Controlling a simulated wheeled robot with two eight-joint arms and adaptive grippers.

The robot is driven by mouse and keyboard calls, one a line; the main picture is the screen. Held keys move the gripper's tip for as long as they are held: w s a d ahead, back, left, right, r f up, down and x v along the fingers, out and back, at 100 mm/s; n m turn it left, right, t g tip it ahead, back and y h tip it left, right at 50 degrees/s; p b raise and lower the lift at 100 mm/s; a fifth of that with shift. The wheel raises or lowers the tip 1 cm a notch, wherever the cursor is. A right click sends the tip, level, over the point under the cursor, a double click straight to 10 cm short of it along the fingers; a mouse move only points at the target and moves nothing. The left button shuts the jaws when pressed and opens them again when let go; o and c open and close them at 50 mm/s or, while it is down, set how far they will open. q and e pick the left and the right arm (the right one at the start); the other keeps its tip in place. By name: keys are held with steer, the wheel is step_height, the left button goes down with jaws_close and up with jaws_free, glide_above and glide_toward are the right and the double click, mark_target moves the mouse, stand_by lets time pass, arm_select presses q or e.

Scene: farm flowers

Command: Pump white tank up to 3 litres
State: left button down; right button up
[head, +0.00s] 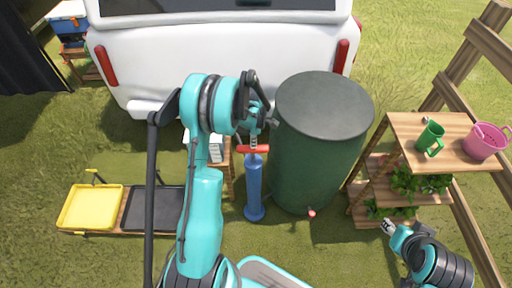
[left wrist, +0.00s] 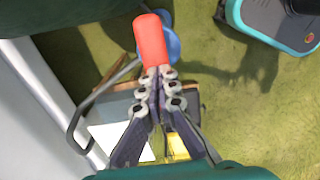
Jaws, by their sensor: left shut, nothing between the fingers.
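A blue upright pump (head: 254,188) with a red handle (head: 253,149) stands on the grass beside a dark green barrel (head: 290,165). My left gripper (head: 253,136) is right above the handle in the head view. In the left wrist view its fingers (left wrist: 160,73) are closed together, with the red handle (left wrist: 150,38) at their tips; I cannot tell if they touch it. Nothing sits between the fingers. My right gripper (head: 389,227) is at the lower right, below the plant shelf, too small to read. I cannot make out a white tank or a litre reading.
A white vehicle (head: 222,50) stands behind. A small wooden stand with a white item (head: 215,153) is left of the pump, partly hidden by my arm. A yellow tray (head: 90,207) and black tray (head: 150,210) lie left. A plant shelf (head: 420,135) stands right.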

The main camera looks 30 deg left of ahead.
arm_select(q)
step_height(320, 180, up, 8)
steer(key=p, duration=0.2)
steer(key=shift+a+f, duration=0.2)
steer(key=shift+a, duration=0.05)
stand_by(0.4)
